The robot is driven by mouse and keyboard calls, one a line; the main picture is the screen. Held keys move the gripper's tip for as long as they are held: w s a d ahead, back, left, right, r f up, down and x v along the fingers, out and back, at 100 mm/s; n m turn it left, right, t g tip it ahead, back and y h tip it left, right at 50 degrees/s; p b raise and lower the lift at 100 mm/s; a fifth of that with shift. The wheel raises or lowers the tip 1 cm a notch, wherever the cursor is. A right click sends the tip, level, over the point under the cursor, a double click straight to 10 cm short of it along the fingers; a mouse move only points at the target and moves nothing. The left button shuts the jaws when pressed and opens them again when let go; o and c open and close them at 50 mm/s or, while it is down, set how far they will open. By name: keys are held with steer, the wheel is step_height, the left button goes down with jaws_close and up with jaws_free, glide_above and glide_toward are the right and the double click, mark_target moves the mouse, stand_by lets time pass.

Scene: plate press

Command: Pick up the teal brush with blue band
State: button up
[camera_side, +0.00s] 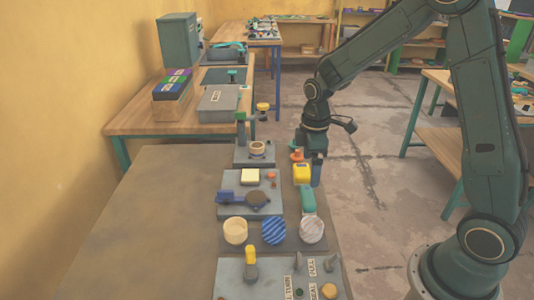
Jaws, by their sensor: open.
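A small teal block-like piece (308,199), which looks like the teal brush, lies at the right edge of the grey work surface. It is too small to make out a blue band on it. My gripper (312,153) points down above the far right part of this surface, beyond the teal piece and apart from it. It is open; its fingertips are hard to tell from the small things around them. A yellow piece (302,173) and a dark blue upright piece (317,170) stand between my gripper and the teal piece.
A cream cup (235,231), a blue striped disc (274,230) and a pale striped disc (312,229) are nearer. A panel with knobs (265,285) is in front. The brown table's left side is bare.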

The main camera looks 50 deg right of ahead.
mark_target(308, 195)
steer(key=shift+f, duration=3.8)
steer(key=shift+d+f, duration=0.15)
steer(key=shift+f, duration=2.4)
steer(key=shift+c, duration=0.2)
steer(key=c, duration=0.7)
